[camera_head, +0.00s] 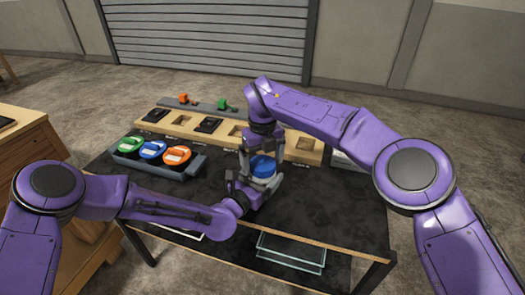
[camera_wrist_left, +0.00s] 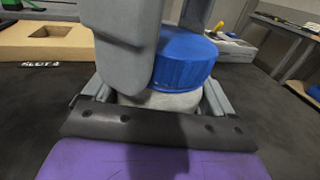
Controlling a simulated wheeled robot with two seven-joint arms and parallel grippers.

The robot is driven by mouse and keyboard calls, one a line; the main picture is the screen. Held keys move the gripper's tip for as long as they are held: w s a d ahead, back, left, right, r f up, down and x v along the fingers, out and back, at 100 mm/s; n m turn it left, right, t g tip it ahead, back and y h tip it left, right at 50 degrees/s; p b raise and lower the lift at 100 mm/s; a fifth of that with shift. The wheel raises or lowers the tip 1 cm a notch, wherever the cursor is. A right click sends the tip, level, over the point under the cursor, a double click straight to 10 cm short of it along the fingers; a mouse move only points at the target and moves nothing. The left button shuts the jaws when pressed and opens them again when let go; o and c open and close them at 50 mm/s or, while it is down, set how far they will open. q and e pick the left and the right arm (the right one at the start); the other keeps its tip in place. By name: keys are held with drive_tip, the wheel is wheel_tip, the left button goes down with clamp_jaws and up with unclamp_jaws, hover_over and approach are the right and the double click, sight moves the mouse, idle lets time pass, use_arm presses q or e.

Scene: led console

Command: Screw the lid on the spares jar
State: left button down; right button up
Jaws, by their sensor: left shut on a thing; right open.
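The spares jar (camera_wrist_left: 160,101) is pale grey, and only a low band of it shows in the left wrist view. The blue lid (camera_head: 262,167) rests on top of the jar; it also shows in the left wrist view (camera_wrist_left: 187,65). I cannot tell how tightly it sits. My left gripper (camera_head: 256,189) is shut on the jar from the near left side, its fingers low on either side. My right gripper (camera_head: 264,153) points down from above, open, with its fingers around the lid. One right finger hides part of the lid and jar in the left wrist view.
A grey tray (camera_head: 190,169) at left holds green (camera_head: 131,144), blue (camera_head: 152,149) and orange (camera_head: 177,155) round pieces. A wooden slotted board (camera_head: 180,124) lies behind the grippers. A clear frame (camera_head: 291,253) is at the front edge. The table's right side is mostly clear.

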drive_tip(key=c, duration=1.1)
drive_tip(key=o, duration=1.1)
drive_tip(key=shift+o, duration=0.2)
wheel_tip(320, 180, up, 12)
use_arm(q)
unclamp_jaws()
